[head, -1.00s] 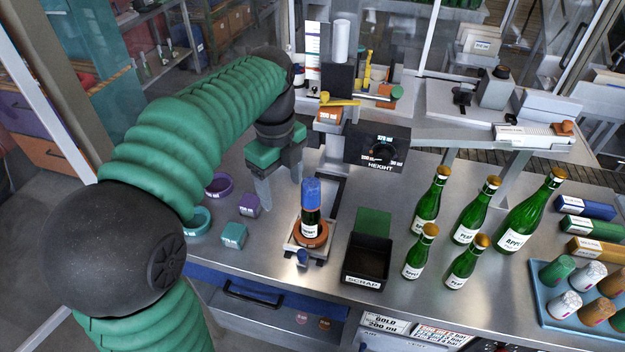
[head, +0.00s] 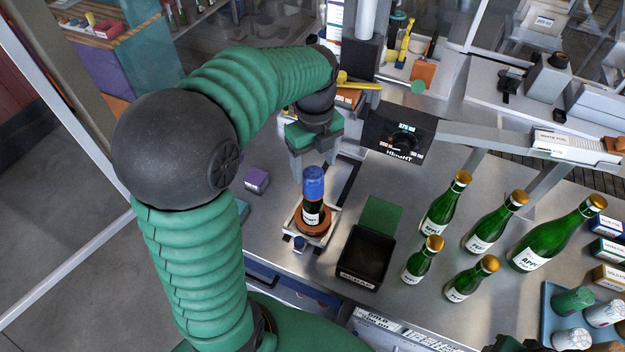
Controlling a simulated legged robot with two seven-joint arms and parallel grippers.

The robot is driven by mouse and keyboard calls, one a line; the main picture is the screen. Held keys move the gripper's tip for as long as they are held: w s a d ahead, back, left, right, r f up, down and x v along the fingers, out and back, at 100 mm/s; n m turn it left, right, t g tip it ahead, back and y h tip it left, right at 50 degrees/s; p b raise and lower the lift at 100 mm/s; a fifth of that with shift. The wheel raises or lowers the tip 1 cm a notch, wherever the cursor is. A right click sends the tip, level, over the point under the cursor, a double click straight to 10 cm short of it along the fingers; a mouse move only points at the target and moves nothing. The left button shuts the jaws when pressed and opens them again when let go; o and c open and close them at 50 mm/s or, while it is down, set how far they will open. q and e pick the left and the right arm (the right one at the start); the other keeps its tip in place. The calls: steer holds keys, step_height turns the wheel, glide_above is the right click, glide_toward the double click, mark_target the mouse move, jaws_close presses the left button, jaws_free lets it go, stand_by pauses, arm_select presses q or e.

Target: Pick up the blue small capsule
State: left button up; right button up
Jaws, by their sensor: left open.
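A blue capsule (head: 313,182) sits over the neck of a small dark bottle (head: 311,213). The bottle stands upright on the round orange seat of a small stand (head: 321,238). My left gripper (head: 314,168) is open and points down at the capsule's top. One finger shows to the left of the capsule and the other behind it to the right. I cannot tell whether either finger touches it. A smaller blue piece (head: 299,243) is at the stand's front.
A black scrap bin (head: 364,262) stands right of the stand, with several green bottles (head: 440,208) beyond it. A black height unit (head: 399,135) is close to the gripper's right. A purple block (head: 257,180) lies to the left. A capsule tray (head: 549,305) is at lower right.

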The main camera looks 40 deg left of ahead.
mark_target(313, 173)
arm_select(q)
steer(key=shift+w+f, duration=0.25)
steer(key=shift+f, duration=0.3)
steer(key=shift+w+f, duration=0.25)
steer(key=shift+f, duration=0.3)
steer(key=f, duration=0.1)
steer(key=s+f+p, duration=0.1)
steer(key=f, duration=0.2)
steer(key=shift+s+f, duration=0.15)
steer(key=shift+s, duration=0.1)
steer(key=shift+w, duration=0.25)
steer(key=c, duration=0.5)
steer(key=shift+s, duration=0.15)
steer(key=c, duration=0.4)
